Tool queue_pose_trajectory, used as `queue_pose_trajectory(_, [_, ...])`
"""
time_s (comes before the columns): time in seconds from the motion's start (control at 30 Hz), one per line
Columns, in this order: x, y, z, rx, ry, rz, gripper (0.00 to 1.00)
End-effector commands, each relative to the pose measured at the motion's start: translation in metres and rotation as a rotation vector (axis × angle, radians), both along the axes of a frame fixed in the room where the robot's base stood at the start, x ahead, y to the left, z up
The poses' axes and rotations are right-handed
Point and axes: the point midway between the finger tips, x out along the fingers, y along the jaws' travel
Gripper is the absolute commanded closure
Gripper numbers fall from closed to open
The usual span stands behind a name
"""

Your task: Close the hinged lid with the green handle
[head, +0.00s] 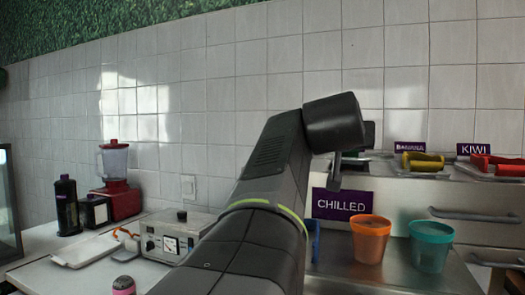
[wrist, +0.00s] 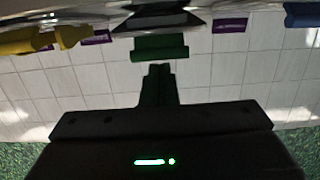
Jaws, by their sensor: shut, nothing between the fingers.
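The green handle (wrist: 160,47) shows in the upper middle of the wrist view, just beyond my fingertips. A dark panel (wrist: 158,20) of its lid shows above it in that picture. I cannot tell the lid's angle from this view. My gripper (wrist: 158,70) is shut and empty, pointing at the handle; I cannot tell whether it touches it. In the head view my arm hides most of the lid area. No green handle is clearly seen there.
A CHILLED sign (head: 343,204), an orange cup (head: 370,240) and a teal cup (head: 431,247) are in front. A blue handle (wrist: 301,15) shows in the wrist view.

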Motion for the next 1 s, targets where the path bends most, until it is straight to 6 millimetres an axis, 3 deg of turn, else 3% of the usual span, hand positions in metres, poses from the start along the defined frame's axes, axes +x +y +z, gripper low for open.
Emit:
queue_pose_trajectory(0.03, [-0.002,0.001,-0.012,-0.007,-0.015,0.000,1.00])
queue_pose_trajectory(0.33, [-0.006,0.003,-0.026,-0.013,-0.029,0.000,1.00])
queue_pose_trajectory(1.0, [-0.006,0.003,-0.035,-0.010,-0.023,0.000,1.00])
